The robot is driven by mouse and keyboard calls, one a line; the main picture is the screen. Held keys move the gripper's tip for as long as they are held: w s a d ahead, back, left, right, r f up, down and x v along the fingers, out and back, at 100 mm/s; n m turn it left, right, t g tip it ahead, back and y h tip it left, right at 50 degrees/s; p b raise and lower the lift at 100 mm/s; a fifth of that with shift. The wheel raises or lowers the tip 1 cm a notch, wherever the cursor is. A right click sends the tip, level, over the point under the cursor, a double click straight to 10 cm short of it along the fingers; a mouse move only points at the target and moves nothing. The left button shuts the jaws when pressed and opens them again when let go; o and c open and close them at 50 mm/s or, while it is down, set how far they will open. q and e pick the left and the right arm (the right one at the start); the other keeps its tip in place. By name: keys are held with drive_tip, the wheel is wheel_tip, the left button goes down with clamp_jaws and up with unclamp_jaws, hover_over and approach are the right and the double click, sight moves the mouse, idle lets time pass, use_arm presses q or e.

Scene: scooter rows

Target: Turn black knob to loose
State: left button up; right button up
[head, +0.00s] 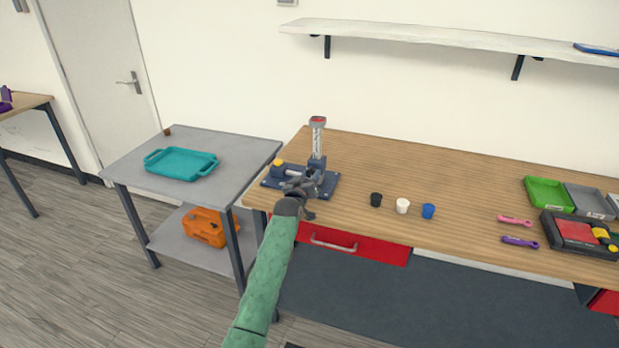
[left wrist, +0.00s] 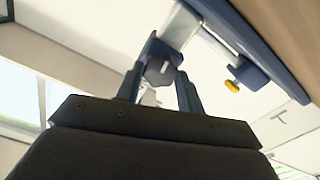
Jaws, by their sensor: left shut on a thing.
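A dark blue clamp stand (head: 328,184) with an upright silver post and a red top (head: 317,121) stands at the left end of the wooden workbench. A yellow knob (head: 279,162) is at the left of its base, and shows in the left wrist view (left wrist: 232,86). My left gripper (head: 299,188) is at the front of the stand. In the left wrist view its two fingers sit on either side of the black knob (left wrist: 159,70), shut on it. The gripper hides the knob in the head view. I cannot read its setting. My right gripper is not in view.
Black (head: 376,199), white (head: 402,205) and blue (head: 428,211) cups stand right of the stand, with bare bench between. Pink and purple tools and trays lie further right. A grey cart (head: 225,150) with a teal tray (head: 181,163) stands left.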

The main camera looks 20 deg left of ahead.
use_arm(q)
drive_tip(key=shift+f, duration=0.15)
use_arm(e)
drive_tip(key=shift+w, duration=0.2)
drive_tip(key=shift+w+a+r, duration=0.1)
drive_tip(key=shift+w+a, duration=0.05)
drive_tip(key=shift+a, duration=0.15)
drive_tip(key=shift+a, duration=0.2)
